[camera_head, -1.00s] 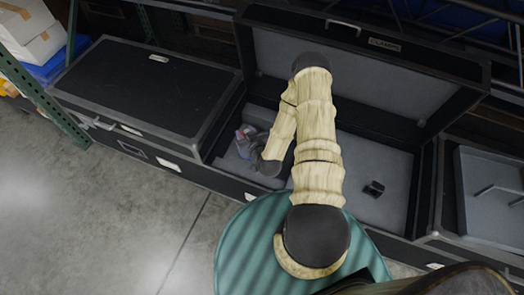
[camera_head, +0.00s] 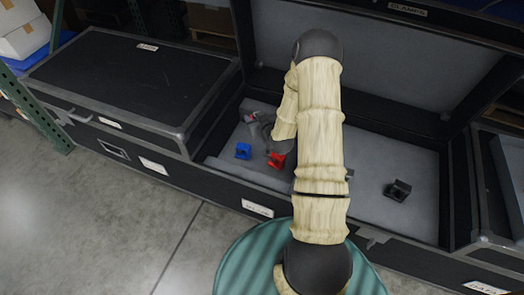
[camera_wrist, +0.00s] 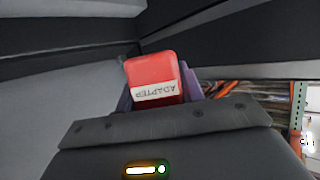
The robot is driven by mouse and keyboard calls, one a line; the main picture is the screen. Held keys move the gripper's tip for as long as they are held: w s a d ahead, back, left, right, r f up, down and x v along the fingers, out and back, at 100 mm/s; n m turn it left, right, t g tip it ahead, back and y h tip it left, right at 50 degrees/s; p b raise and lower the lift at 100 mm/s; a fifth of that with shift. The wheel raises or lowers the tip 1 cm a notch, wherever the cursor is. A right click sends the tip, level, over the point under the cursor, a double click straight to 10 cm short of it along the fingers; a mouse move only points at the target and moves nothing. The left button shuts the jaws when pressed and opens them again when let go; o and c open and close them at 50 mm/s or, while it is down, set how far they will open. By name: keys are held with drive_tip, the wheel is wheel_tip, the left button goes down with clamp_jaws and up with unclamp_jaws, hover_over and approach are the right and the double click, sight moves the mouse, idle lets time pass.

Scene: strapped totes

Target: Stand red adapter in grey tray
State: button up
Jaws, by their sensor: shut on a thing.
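The red adapter (camera_wrist: 155,75) shows in the wrist view with a white label that reads ADAPTER, upside down there. It sits between the fingers of my gripper (camera_wrist: 155,98), which are shut on it. In the head view my gripper (camera_head: 263,120) is over the left part of the open case, with a small pale and red end (camera_head: 249,117) that is hard to make out. A grey tray-like surface (camera_head: 510,165) is cut off at the right edge; I cannot tell for sure that it is the grey tray.
The open black case (camera_head: 440,150) has a raised lid labelled CLAMPS. Inside lie a blue block (camera_head: 243,151), a red block (camera_head: 276,160) and a black block (camera_head: 398,190). A closed black case (camera_head: 130,80) stands left. My arm hides the case's middle.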

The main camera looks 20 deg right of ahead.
drive_tip(key=w+d+f+b, duration=0.1)
drive_tip(key=b, duration=0.3)
drive_tip(key=w+d+f+b, duration=0.1)
drive_tip(key=d+b, duration=0.1)
drive_tip(key=b, duration=0.2)
drive_tip(key=shift+w+d+f, duration=0.1)
drive_tip(key=shift+w+f, duration=0.05)
drive_tip(key=shift+f, duration=0.25)
wheel_tip(320, 180, down, 6)
drive_tip(key=b, duration=0.2)
drive_tip(key=shift+f+b, duration=0.15)
drive_tip(key=shift+b, duration=0.15)
drive_tip(key=shift+f+b, duration=0.9)
drive_tip(key=shift+f, duration=1)
drive_tip(key=shift+f+b, duration=0.4)
drive_tip(key=shift+f, duration=0.2)
drive_tip(key=o, duration=1)
